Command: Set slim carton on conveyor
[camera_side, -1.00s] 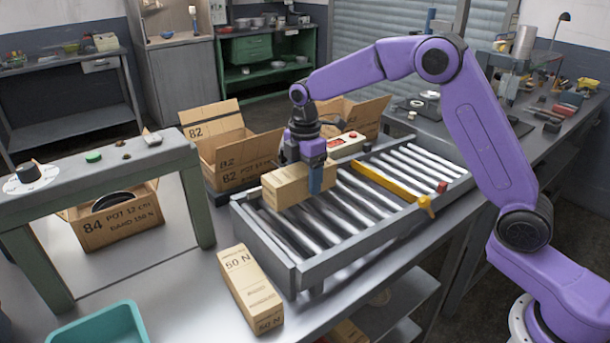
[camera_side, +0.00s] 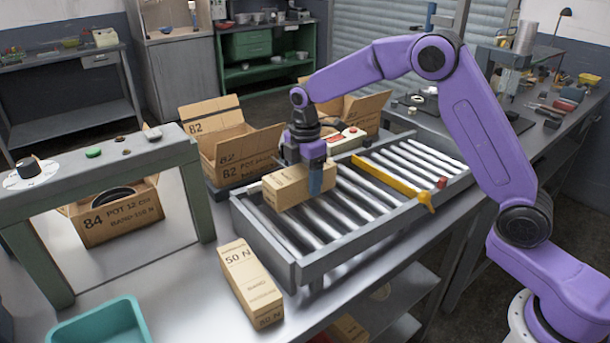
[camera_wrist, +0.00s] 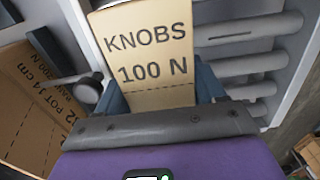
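A tan carton (camera_side: 286,188) lies on the rollers at the left end of the conveyor (camera_side: 362,198). In the wrist view this carton (camera_wrist: 150,45) reads "KNOBS 100 N". My gripper (camera_side: 304,177) straddles it from above, with a blue finger against each side, shut on it. Any small gap between its underside and the rollers cannot be made out. A second long, narrow carton (camera_side: 250,283) marked "50 N" lies on the table in front of the conveyor's left end, apart from my gripper. Which of the two is the slim carton is not marked.
An open box marked 82 (camera_side: 228,150) stands behind the conveyor's left end. A yellow bar (camera_side: 390,180) crosses the rollers; those right of the held carton are clear. A box marked 84 (camera_side: 122,217) sits under the grey frame (camera_side: 150,158). A teal bin (camera_side: 100,323) is at front left.

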